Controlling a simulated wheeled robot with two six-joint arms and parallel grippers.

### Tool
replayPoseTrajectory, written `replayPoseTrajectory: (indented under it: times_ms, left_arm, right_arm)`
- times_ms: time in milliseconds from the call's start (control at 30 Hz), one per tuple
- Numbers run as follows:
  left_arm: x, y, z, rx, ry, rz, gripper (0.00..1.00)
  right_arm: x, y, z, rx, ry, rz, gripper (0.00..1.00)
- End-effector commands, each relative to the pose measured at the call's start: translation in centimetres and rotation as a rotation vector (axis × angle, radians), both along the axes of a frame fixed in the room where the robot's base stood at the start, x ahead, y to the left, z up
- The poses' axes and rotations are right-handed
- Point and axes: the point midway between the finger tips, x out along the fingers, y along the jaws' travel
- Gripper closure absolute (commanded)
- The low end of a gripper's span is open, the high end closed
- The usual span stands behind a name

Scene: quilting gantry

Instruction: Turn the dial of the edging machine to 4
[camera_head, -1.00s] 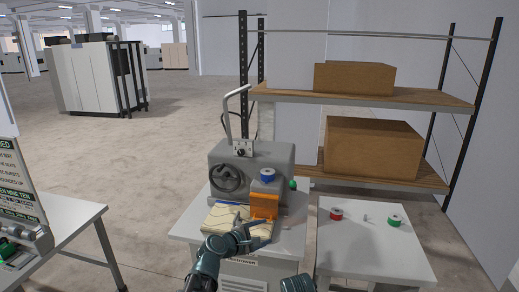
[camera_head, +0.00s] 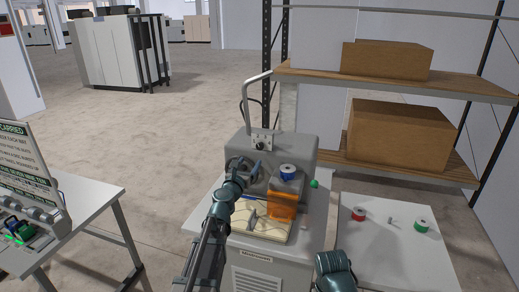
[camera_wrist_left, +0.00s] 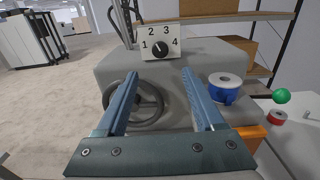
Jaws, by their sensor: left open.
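The edging machine (camera_head: 275,150) is a grey housing on a light cabinet, with a dial plate standing on its top. The black dial (camera_wrist_left: 160,48) sits on this plate, with 1, 2, 3 and 4 printed around it from left to right. Its pointer direction is too small to tell surely. My left gripper (camera_head: 247,167) is open and empty in front of the machine, below the dial. In the left wrist view the open fingers (camera_wrist_left: 160,76) point toward the plate, apart from the dial.
A dark handwheel (camera_wrist_left: 147,104) is on the machine's front. A blue spool (camera_wrist_left: 225,86), an orange guard (camera_head: 284,200) and a green ball knob (camera_wrist_left: 282,96) are at its right. A side table (camera_head: 385,255) holds red and green spools. A bent metal rod (camera_head: 245,95) rises behind the dial plate.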

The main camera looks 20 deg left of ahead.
Motion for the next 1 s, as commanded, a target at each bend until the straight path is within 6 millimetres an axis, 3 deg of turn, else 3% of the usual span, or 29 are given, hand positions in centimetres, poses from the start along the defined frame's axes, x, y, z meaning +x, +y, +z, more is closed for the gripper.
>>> replayPoseTrajectory:
  times_ms: [400,600,967,1000]
  left_arm:
    - [8.3,-0.2,0.0,0.002,0.000,-0.001,0.30]
    - [11.5,-0.4,0.0,0.002,0.000,-0.002,0.30]
    - [12.2,-0.5,0.0,0.002,0.000,-0.001,0.30]
    - [12.2,-0.5,0.0,0.002,0.000,-0.001,0.34]
  right_arm:
    - [0.0,0.0,0.0,0.000,0.000,0.000,0.50]
    - [0.0,0.0,0.0,0.000,0.000,0.000,0.50]
    - [0.0,0.0,0.0,0.000,0.000,0.000,0.50]
    - [0.0,0.0,0.0,0.000,0.000,0.000,0.50]
